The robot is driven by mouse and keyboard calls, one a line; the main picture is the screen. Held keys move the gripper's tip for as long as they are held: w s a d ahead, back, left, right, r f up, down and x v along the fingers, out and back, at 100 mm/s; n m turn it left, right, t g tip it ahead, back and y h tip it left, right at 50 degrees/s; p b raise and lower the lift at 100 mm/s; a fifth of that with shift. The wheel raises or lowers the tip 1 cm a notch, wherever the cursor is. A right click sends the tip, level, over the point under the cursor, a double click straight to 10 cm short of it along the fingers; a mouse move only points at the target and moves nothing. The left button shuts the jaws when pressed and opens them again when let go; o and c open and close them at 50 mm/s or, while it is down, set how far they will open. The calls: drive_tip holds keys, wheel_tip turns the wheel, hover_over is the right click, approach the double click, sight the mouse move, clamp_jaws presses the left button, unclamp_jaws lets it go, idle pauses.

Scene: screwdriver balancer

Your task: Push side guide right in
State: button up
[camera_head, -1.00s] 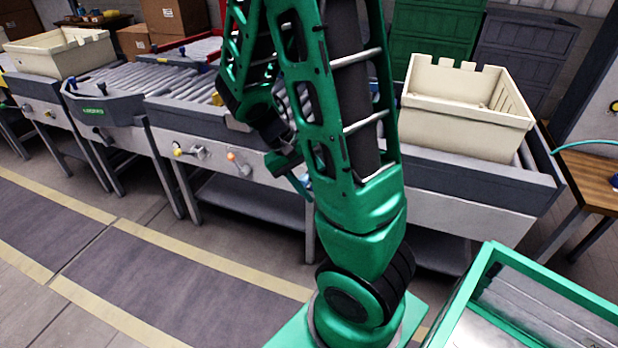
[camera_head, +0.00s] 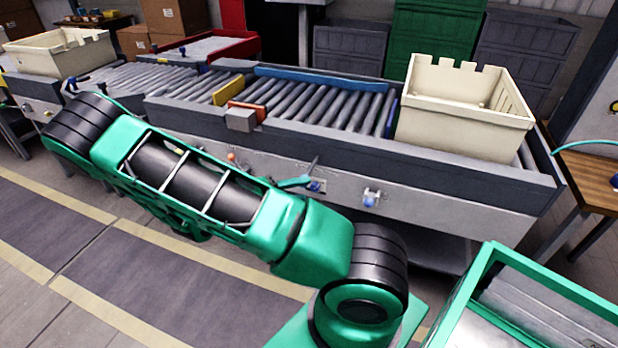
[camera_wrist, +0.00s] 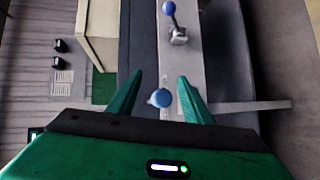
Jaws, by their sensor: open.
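My gripper (camera_wrist: 160,76) is open, with its two green fingers spread on either side of a round blue knob (camera_wrist: 160,97) in the wrist view. Whether the fingers touch it is not clear. In the head view a green fingertip shows at the conveyor's front panel, beside a small blue knob (camera_head: 318,186). A second blue-knobbed lever (camera_wrist: 178,36) stands further along the panel; it also shows in the head view (camera_head: 370,199). On the rollers are a long blue rail (camera_head: 320,80) and a short blue plate (camera_head: 391,115); I cannot tell which is the right side guide.
A cream crate (camera_head: 465,120) sits on the conveyor's right end. A yellow block (camera_head: 228,90) and an orange block (camera_head: 247,108) sit on its left part. A green-rimmed bin (camera_head: 490,262) stands at lower right. The rollers between are clear.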

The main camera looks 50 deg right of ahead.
drive_tip(key=w+f+n+t+h, duration=0.2)
drive_tip(key=w+n+t+h, duration=0.1)
drive_tip(key=w+t, duration=0.1)
drive_tip(key=d, duration=1)
drive_tip(key=shift+f, duration=0.15)
drive_tip(key=shift+s, duration=0.1)
drive_tip(key=shift+c, duration=0.3)
clamp_jaws()
